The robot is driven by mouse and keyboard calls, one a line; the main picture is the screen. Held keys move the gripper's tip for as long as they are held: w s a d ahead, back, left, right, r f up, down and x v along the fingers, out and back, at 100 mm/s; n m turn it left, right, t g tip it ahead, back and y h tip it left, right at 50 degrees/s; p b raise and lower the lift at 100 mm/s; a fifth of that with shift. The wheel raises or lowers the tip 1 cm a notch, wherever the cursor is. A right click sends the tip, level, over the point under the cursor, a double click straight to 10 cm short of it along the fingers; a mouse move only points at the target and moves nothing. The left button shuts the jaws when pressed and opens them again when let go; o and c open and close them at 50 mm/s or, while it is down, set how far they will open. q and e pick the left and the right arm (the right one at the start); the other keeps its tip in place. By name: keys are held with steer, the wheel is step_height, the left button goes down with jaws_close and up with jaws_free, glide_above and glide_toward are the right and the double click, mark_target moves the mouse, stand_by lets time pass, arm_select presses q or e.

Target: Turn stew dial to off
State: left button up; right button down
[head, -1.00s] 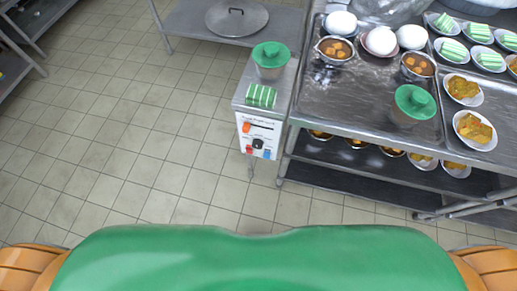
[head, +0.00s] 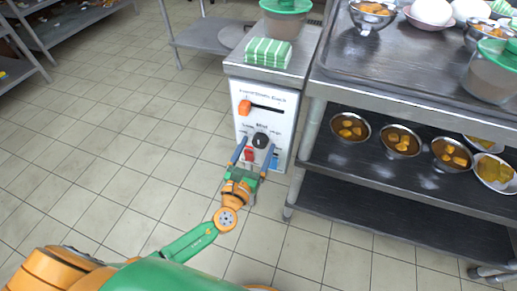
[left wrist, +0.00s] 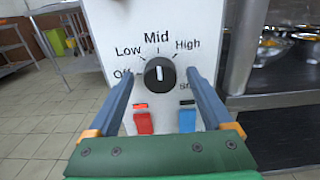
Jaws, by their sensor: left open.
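The stew dial (head: 260,140) is a round black knob on the white front panel of a narrow steel unit. In the left wrist view the dial (left wrist: 160,76) has a white pointer standing about upright, toward "Mid". "Off" and "Low" are printed at its left and "High" at its right; a label at lower right is partly hidden by a finger. My left gripper (head: 254,154) is open and reaches toward the panel. In its wrist view the gripper's (left wrist: 158,78) blue fingers lie left and right of the dial; contact cannot be told. My right gripper is not in view.
A red switch (left wrist: 143,121) and a blue switch (left wrist: 187,120) sit below the dial. An orange slider (head: 245,107) is above it. A steel shelf table (head: 400,102) with bowls stands close at the right. Floor at the left is clear.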

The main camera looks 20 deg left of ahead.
arm_select(q)
steer(key=shift+w, duration=0.35)
jaws_close()
